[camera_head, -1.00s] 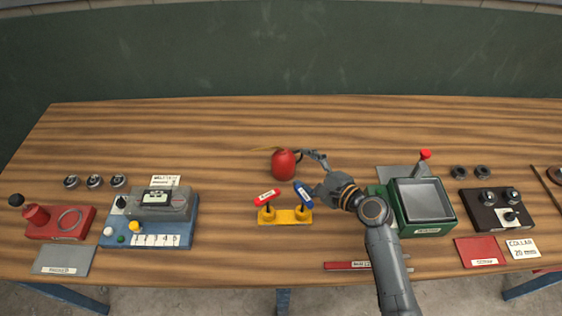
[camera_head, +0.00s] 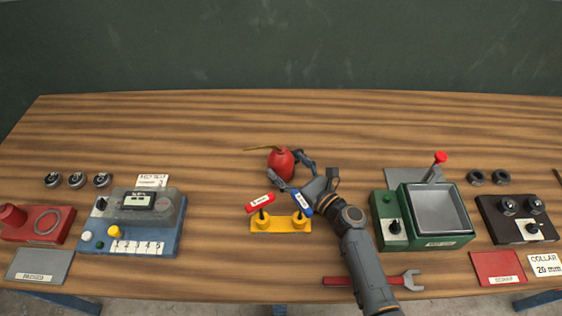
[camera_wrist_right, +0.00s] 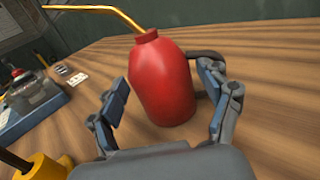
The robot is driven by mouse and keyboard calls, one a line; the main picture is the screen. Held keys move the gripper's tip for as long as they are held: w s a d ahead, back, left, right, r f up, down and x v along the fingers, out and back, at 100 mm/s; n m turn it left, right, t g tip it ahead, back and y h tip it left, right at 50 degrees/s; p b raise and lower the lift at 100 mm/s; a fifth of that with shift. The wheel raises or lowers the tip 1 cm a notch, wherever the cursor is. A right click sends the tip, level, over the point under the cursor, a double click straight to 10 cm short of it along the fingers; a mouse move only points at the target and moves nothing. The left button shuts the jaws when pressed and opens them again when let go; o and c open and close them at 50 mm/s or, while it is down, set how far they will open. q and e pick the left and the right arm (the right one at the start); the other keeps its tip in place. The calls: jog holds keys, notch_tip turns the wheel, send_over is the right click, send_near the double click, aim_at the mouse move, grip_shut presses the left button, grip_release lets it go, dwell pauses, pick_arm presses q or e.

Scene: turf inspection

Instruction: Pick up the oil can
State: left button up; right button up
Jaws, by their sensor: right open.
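The oil can (camera_head: 280,163) is red with a thin brass spout pointing left and a dark handle on its right side. It stands upright on the wooden bench near the middle. My right gripper (camera_head: 290,172) is open around the can, with one finger on the near side and one on the far right by the handle. In the right wrist view the can (camera_wrist_right: 163,82) stands between the two spread fingers of the gripper (camera_wrist_right: 165,105), with a gap at the left finger. Contact at the right finger, near the handle, cannot be told. My left gripper is not in view.
A yellow holder (camera_head: 281,225) with red and blue tagged levers stands just in front of the can, close under my right gripper. A blue gauge box (camera_head: 150,243) is left; a green tray box (camera_head: 440,213) is right. A red wrench (camera_head: 400,281) lies near the front edge. Behind the can is clear.

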jog(key=x, duration=0.2)
jog(key=shift+w+a, duration=0.2)
jog(key=shift+a, duration=0.05)
jog(key=shift+d, duration=0.1)
jog(key=c, duration=1)
jog(key=shift+c, duration=1.3)
jog(key=shift+r, duration=0.1)
